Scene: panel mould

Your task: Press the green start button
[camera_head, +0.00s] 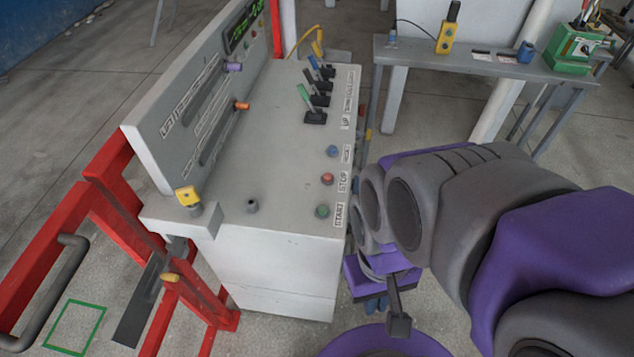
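The green start button (322,211) is on the flat top of the grey control console (275,110), near its front right corner. A START label (340,215) is just to its right. The red button (327,179) with a STOP label is just behind it, and a blue button (333,151) is farther back. My purple and grey arm comes in from the right. My gripper (392,306) hangs low at the right of the console, apart from the green button. One grey finger shows clearly; the arm partly hides the rest, so its opening is unclear.
Levers (315,100) stand farther back on the console. An upright panel (200,95) with purple and orange sliders rises on its left. A yellow knob (188,196) is at the near left corner. Red rails (120,200) are at left. A grey bench (470,65) stands behind right.

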